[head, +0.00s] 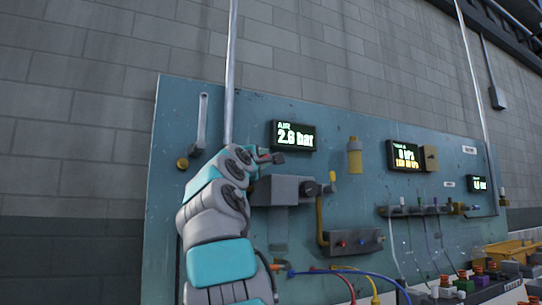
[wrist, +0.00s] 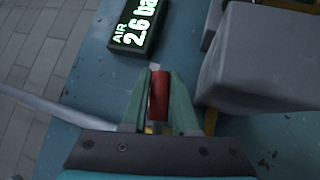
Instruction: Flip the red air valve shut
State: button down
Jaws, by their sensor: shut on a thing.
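The red handle of the air valve (wrist: 159,98) shows in the wrist view, upright in the picture between the two green fingers of my gripper (wrist: 160,82). The fingers are closed on it from both sides. The valve's body and pipe are mostly hidden behind the fingers and palm. In the head view my gripper (head: 268,157) is at the teal panel, just below the AIR display (head: 293,137). My arm hides most of the valve there. The AIR display also shows in the wrist view (wrist: 136,27) and reads about 2.6 bar.
A grey box unit (head: 277,190) sits close to the right of my gripper; it looms large in the wrist view (wrist: 262,58). A vertical metal pipe (head: 231,75) rises on the left. Hoses and a crowded bench lie lower right.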

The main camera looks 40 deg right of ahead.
jog(key=shift+d+f+m+g+p, duration=0.1)
jog(key=shift+f+m+g+p, duration=0.25)
jog(key=shift+m, duration=0.15)
jog(key=shift+f, duration=0.1)
jog(key=c, duration=0.7)
grip_release()
jog(key=shift+b, duration=0.3)
